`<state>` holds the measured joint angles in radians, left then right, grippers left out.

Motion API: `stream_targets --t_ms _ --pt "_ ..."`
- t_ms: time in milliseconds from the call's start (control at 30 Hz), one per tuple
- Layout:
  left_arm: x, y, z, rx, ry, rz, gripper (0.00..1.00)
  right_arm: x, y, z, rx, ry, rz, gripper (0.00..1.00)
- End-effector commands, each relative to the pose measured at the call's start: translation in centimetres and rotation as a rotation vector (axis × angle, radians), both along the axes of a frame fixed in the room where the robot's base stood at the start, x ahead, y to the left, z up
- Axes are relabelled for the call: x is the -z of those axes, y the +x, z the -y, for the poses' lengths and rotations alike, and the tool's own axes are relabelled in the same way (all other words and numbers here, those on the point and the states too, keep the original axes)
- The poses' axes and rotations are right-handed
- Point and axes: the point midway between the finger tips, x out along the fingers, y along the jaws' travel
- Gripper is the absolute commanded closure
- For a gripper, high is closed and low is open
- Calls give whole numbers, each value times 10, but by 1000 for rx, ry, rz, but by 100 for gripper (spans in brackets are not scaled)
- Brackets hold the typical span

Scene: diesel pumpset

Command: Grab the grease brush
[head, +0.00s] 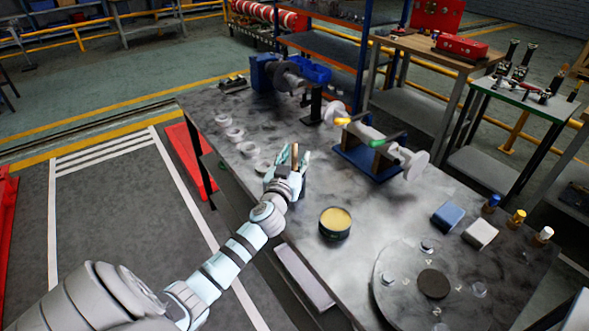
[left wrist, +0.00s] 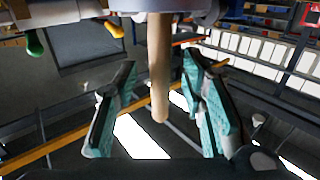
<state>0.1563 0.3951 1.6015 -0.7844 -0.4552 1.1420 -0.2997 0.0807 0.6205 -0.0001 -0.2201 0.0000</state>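My left gripper (head: 287,160) is over the near left edge of the grey workbench top (head: 300,215). In the left wrist view, the wooden handle (left wrist: 159,70) stands between the two teal-padded fingers of my left gripper (left wrist: 158,108). I take it for the grease brush's handle. Gaps show on both sides of it, so the fingers are open around it, not closed on it. A small brown piece of the handle (head: 295,156) shows between the fingers in the head view. The brush's bristle end is hidden. My right gripper is not in view.
A round tin with yellowish content (head: 335,222) stands right of my left gripper. Several pale rings (head: 235,134) lie beyond it. A shaft assembly on a blue stand (head: 372,160) stands behind. A round plate (head: 400,300), blue block (head: 448,215) and small bottles (head: 516,218) are at right.

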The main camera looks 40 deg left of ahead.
Motion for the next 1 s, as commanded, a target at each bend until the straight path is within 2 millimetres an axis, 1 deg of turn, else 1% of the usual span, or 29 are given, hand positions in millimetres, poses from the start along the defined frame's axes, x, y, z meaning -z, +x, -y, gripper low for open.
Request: stream_targets --t_ms 67,200,433,700,800,867,933,1000 --pt "0 3 -1 0 -1 -1 62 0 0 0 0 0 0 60" --pt "1 3 -1 0 0 -1 62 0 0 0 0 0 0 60" --pt "1 2 -1 0 0 -1 99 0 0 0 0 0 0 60" --pt "1 2 -1 0 0 -1 100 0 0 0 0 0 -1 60" --pt "-2 2 -1 0 0 -1 100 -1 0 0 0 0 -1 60" --pt "-7 2 -1 0 0 0 100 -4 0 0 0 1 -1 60" --pt "-16 2 -1 -1 0 1 100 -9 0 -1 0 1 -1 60" --pt "-32 2 -1 0 0 2 100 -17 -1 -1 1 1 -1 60"
